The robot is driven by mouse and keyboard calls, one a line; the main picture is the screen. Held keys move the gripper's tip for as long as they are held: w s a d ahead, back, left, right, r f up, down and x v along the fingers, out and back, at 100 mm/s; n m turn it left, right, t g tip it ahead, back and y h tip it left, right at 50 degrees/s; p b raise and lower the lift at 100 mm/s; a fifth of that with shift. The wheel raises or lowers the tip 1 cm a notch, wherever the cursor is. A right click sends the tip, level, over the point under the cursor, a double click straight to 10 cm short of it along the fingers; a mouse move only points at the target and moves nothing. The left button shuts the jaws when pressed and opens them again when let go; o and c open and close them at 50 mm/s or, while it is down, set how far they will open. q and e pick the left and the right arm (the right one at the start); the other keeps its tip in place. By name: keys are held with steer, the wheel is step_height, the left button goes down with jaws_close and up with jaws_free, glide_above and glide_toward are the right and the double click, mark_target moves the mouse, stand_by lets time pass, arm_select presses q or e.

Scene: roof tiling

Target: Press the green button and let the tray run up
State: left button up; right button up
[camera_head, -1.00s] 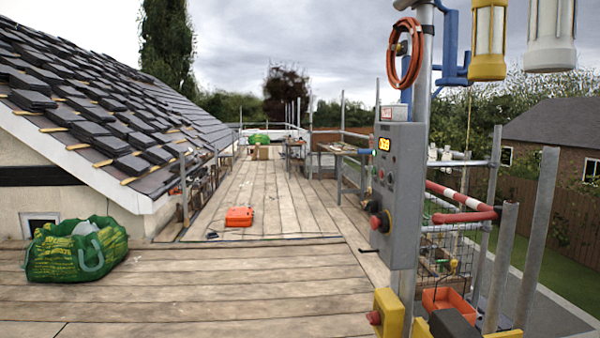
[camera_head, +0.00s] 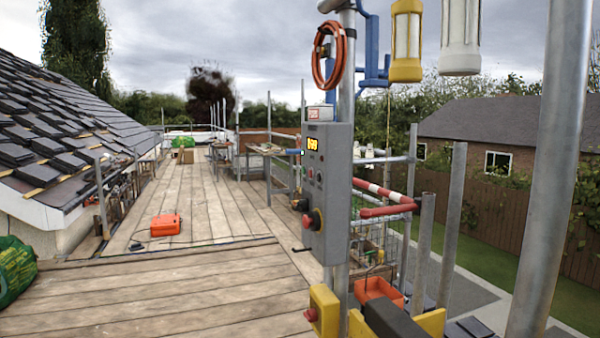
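A grey control box (camera_head: 327,190) is fixed to a metal post in the middle of the camera_head view. It has a lit yellow display (camera_head: 312,144), several small buttons, a dark knob (camera_head: 300,205) and a red mushroom button (camera_head: 313,219). I cannot make out which small button is green. A yellow box (camera_head: 324,311) with a red button sits lower on the post. An orange tub (camera_head: 379,291) is behind the post at lower right; I cannot tell whether it belongs to the tray. Neither of my grippers is in view.
Wooden scaffold boards (camera_head: 190,285) stretch away, mostly clear. An orange case (camera_head: 165,225) lies on them. A green bag (camera_head: 15,270) is at the left edge, beside the tiled roof. A thick metal pole (camera_head: 553,170) stands close on the right. Red-and-white rails (camera_head: 385,194) are beyond the box.

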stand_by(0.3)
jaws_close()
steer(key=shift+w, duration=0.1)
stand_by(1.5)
